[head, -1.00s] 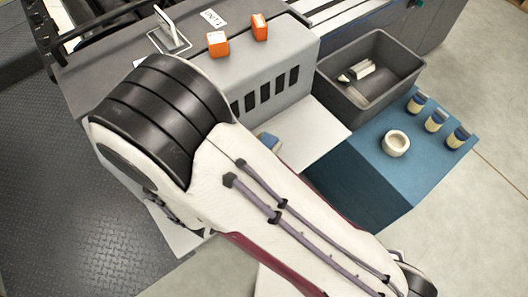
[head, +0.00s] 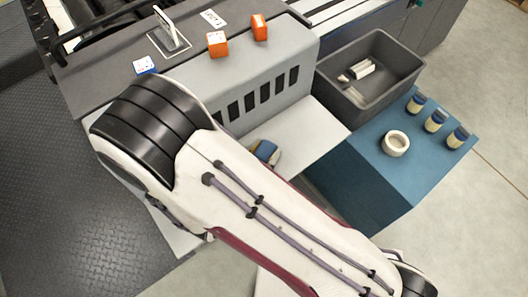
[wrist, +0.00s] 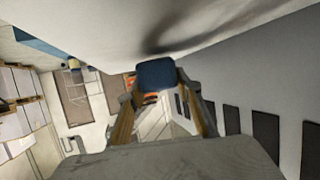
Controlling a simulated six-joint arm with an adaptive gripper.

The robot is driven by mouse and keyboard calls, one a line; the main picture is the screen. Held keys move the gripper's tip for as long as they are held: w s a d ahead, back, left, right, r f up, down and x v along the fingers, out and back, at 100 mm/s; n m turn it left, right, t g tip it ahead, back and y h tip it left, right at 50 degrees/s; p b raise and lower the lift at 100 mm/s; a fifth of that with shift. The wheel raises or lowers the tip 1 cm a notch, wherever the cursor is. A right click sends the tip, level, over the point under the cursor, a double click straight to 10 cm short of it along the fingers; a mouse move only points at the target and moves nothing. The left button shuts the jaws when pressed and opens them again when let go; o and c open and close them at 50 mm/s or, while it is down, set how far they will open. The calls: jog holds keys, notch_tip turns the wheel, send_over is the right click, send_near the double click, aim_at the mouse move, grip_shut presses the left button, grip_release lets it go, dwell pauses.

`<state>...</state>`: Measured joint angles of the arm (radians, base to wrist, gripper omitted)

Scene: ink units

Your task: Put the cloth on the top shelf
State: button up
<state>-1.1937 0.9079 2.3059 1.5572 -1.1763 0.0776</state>
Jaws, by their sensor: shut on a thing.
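My gripper (wrist: 160,100) is shut on a dark blue, padded-looking thing, likely the cloth (wrist: 157,74), held between its fingertips in the wrist view. In the head view a small blue piece (head: 265,150) with a pale part beside it shows past the edge of my arm, in front of the slotted grey machine; I cannot tell for sure that it is the held thing. The rest of my gripper is hidden behind my arm there. I cannot make out a top shelf for certain.
The slotted grey machine (head: 285,65) carries two orange blocks (head: 217,44) (head: 259,27) and a blue-and-white box (head: 146,65). A grey bin (head: 395,60) holds pale items. A blue cabinet (head: 350,190) bears a cream ring (head: 395,143) and several jars (head: 435,121). A pale ledge (head: 310,130) lies clear.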

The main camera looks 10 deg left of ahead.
jog(key=shift+f, duration=0.45)
jog(key=shift+f, duration=0.1)
jog(key=o, duration=0.9)
jog(key=shift+v, duration=6.05)
jog(key=shift+w, duration=0.1)
